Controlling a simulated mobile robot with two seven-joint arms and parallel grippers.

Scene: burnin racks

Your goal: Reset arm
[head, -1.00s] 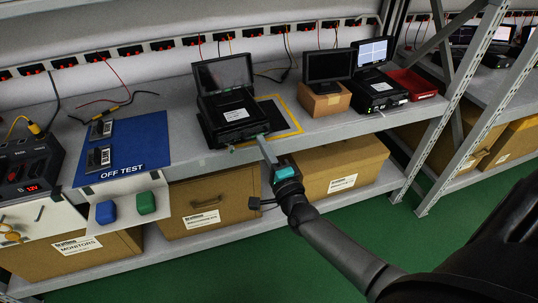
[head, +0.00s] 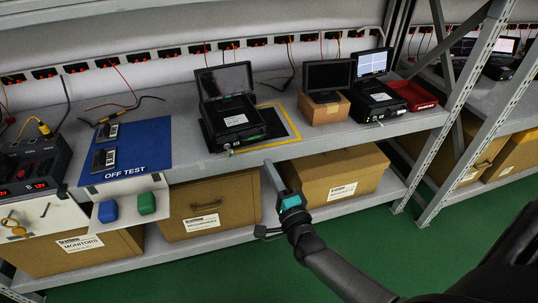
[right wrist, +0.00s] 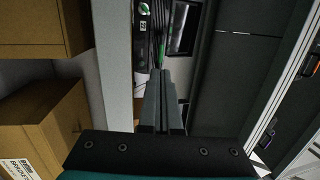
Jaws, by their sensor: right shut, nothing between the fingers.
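My right gripper (head: 270,168) is in front of the shelf's front edge, below and to the right of an open black device (head: 236,122) with a raised screen. Its fingers are together and hold nothing. In the right wrist view the shut fingers (right wrist: 163,85) point toward the shelf, with a dark device (right wrist: 143,25) beyond them. The fingers are apart from the device in the head view. My left gripper is not in view.
The grey shelf (head: 190,125) carries a blue OFF TEST mat (head: 150,145), a monitor on a small box (head: 325,113), another device (head: 375,100) and a red tray (head: 415,95). Cardboard boxes (head: 210,205) fill the lower shelf. Green floor (head: 385,240) is clear in front.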

